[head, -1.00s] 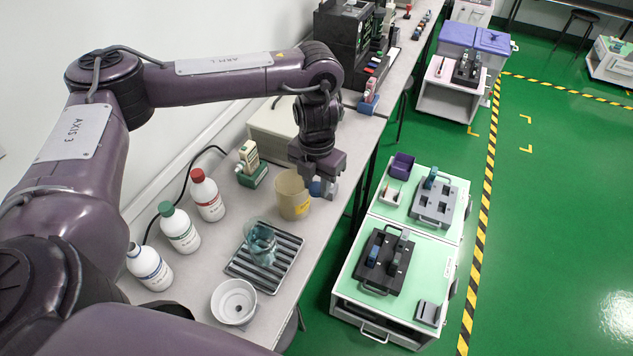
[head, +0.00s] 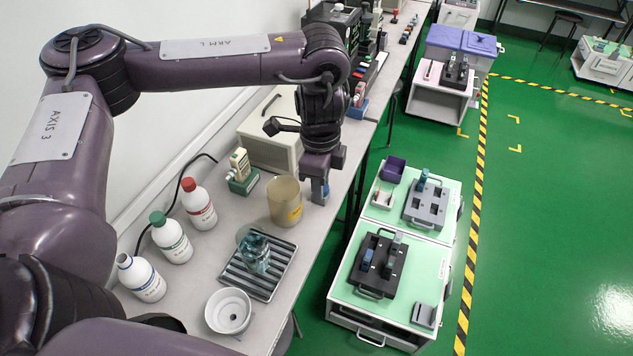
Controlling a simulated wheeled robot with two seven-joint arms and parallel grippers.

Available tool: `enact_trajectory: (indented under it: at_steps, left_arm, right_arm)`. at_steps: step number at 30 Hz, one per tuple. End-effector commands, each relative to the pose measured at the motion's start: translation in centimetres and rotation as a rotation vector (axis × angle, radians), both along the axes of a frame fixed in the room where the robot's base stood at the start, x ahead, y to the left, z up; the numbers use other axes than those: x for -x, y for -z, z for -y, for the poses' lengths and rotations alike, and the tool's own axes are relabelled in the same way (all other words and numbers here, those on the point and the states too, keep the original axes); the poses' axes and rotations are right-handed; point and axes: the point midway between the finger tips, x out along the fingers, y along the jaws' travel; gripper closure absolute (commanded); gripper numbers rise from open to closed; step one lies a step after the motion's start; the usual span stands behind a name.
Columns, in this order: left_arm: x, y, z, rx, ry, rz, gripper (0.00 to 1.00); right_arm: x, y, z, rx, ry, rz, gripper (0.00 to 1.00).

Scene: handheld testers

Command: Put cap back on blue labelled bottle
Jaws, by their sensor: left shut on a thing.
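The blue labelled bottle (head: 146,281) stands at the left edge of the bench, white and upright. Its neck (head: 124,261) is bare, with no cap on it. My left gripper (head: 320,192) points down near the bench's right edge, beyond the beige beaker and well apart from the bottle. It is shut on a small blue thing, which looks like the cap (head: 326,187); the fingers hide most of it. Whether the cap clears the bench is hard to tell. My right gripper is not in view.
A green-capped bottle (head: 172,241) and a red-capped bottle (head: 198,205) stand behind the blue labelled one. The beige beaker (head: 285,202), a ribbed tray (head: 274,277) with glassware (head: 256,252), and a white bowl (head: 229,311) lie between gripper and bottle.

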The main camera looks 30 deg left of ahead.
Motion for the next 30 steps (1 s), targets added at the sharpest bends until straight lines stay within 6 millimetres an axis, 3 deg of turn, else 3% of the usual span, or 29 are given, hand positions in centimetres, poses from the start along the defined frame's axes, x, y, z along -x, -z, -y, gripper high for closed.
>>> enact_trajectory:
  at_steps: [9,15,21,30]
  left_arm:
    - [0.7,-1.9,1.0,-0.001,-0.756,-0.009,0.92]
    - [1.1,-2.8,1.4,-0.005,-1.156,-0.013,0.92]
    - [1.3,-3.2,1.5,-0.007,-1.368,-0.015,0.92]
    - [1.4,-3.2,1.6,-0.008,-1.408,-0.015,0.92]
  right_arm:
    - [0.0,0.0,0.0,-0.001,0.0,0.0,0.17]
    - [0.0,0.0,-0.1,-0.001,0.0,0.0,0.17]
    - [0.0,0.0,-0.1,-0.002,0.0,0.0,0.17]
    - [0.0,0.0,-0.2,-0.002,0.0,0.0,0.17]
